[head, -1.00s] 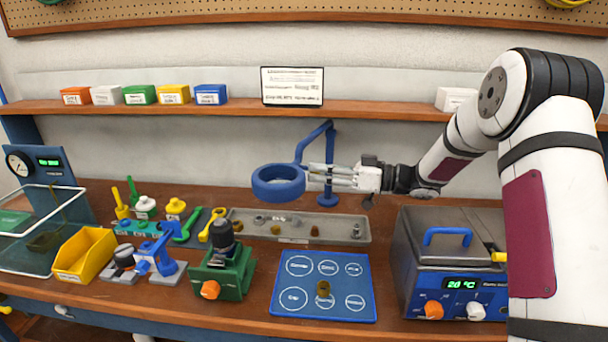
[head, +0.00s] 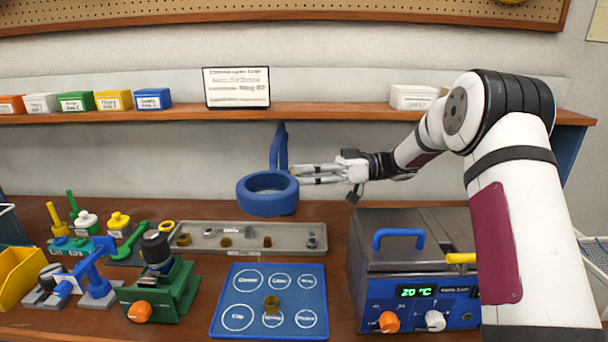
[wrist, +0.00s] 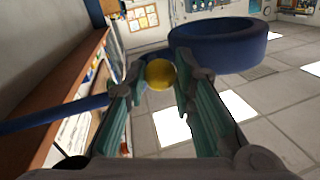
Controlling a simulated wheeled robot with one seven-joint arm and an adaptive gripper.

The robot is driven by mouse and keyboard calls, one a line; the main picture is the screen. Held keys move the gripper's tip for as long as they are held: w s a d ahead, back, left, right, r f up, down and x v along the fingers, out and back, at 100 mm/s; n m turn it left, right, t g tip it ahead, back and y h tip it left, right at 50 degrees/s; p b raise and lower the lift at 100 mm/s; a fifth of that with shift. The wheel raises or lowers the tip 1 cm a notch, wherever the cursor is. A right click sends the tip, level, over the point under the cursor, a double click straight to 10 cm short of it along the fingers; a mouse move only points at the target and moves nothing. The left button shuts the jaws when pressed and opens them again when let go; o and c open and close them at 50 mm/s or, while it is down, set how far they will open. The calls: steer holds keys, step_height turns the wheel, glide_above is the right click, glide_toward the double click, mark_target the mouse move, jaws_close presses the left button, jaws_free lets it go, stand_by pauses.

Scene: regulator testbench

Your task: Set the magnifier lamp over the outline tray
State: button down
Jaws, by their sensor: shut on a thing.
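The magnifier lamp has a thick blue ring head (head: 268,207) on a blue arm (head: 279,145) at the back of the bench. My gripper (head: 296,176) reaches in from the right, its fingers at the ring's right edge. In the wrist view, its fingers are shut on a yellow ball knob (wrist: 160,74), with the blue ring (wrist: 218,50) just beyond. The outline tray (head: 246,298) is a flat blue panel with white labelled circles at the bench front. The ring appears behind the tray and above bench level. The lamp's post is hidden behind the ring.
A grey parts tray (head: 345,238) lies behind the outline tray. A green fixture (head: 170,290) stands left of it, and a grey-blue heated unit (head: 415,290) stands right, under my arm. A shelf (head: 330,112) with boxes runs along the wall.

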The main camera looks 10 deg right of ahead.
steer(key=shift+d+r, duration=0.1)
steer(key=shift+d, duration=0.1)
steer(key=c, duration=1.3)
jaws_free()
steer(key=shift+c, duration=0.2)
steer(key=d, duration=1.2)
steer(key=shift+w, duration=0.1)
